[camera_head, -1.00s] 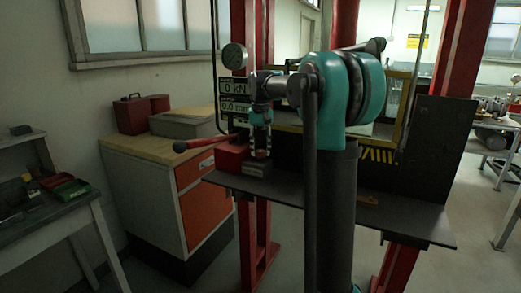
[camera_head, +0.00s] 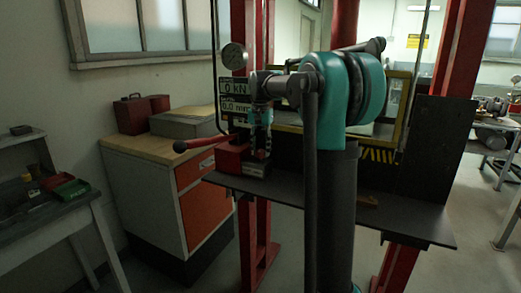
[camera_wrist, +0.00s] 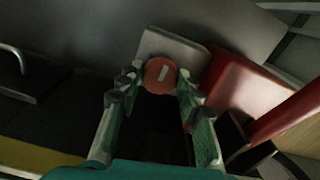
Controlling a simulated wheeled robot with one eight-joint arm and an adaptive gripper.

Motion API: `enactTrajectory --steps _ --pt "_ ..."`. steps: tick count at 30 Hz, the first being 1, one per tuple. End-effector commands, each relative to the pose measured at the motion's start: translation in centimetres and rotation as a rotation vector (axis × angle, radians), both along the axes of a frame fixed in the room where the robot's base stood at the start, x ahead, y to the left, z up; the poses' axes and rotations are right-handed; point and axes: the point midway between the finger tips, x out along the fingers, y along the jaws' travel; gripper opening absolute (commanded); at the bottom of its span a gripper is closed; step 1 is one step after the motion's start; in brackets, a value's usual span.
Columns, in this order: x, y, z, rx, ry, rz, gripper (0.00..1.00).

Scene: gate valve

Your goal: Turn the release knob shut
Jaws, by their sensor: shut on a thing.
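The release knob (camera_wrist: 160,75) is a round red disc with a short white mark, seen end-on in the wrist view. The mark stands nearly upright in the picture, leaning a little right. My gripper (camera_wrist: 157,89) has its two teal fingers on either side of the knob, shut on it. In the head view my gripper (camera_head: 259,146) points down at the red pump block (camera_head: 231,158) on the press's shelf. The knob cannot be made out there, hidden by the fingers.
Red press columns (camera_head: 462,60) flank my arm. A wooden-topped cabinet (camera_head: 150,150) stands to the left.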

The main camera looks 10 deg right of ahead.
Motion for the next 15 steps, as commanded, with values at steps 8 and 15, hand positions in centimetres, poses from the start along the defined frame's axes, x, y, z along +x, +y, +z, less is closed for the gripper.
enactTrajectory --steps 8,15 --pt "0.05 -0.01 0.05 0.000 -0.001 0.000 0.44" --pt "0.02 0.00 0.02 0.000 0.000 0.001 0.44"
